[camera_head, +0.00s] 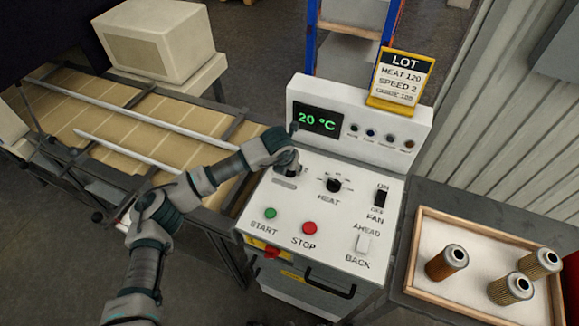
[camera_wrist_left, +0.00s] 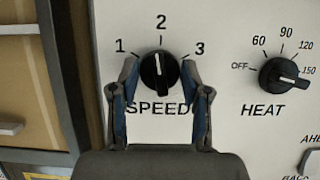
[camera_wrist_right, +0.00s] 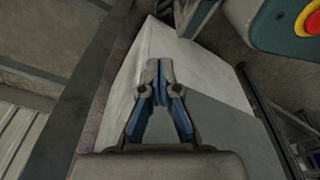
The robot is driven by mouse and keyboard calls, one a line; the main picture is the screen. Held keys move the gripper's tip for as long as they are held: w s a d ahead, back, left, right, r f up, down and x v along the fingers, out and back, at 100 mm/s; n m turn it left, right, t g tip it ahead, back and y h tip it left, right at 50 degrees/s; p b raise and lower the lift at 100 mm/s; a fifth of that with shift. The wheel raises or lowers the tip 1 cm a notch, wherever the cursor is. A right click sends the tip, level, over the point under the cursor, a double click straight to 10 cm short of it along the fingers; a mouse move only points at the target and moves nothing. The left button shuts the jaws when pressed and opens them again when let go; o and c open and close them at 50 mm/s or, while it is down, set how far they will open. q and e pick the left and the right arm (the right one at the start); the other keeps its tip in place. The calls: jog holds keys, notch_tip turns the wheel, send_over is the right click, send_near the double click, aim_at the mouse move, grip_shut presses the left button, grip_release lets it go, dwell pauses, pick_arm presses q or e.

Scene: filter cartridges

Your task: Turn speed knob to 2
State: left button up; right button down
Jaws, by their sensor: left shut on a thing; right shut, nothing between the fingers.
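The black speed knob (camera_wrist_left: 159,75) shows in the left wrist view, on the white panel above the word SPEED, with the numbers 1, 2 and 3 around it. Its white pointer line is up, near the 2. My left gripper (camera_wrist_left: 160,68) is shut on the knob, one finger on each side. In the head view my left gripper (camera_head: 287,163) covers the knob and its scale. My right gripper (camera_wrist_right: 160,68) is shut and empty in the right wrist view. It is not visible in the head view.
The heat knob (camera_head: 333,185) sits right of the speed knob, its pointer towards 150. The display (camera_head: 317,119) reads 20 °C. A lot card (camera_head: 402,77) reads SPEED 2. Start (camera_head: 271,213) and stop (camera_head: 310,228) buttons lie below. A tray (camera_head: 412,263) holds filter cartridges.

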pick_arm(q)
jog(key=o, duration=1)
jog(key=shift+w+r, duration=0.15)
jog(key=shift+o, duration=0.6)
jog(key=v, duration=1.1)
jog(key=shift+s+r, duration=0.25)
jog(key=shift+o, duration=0.2)
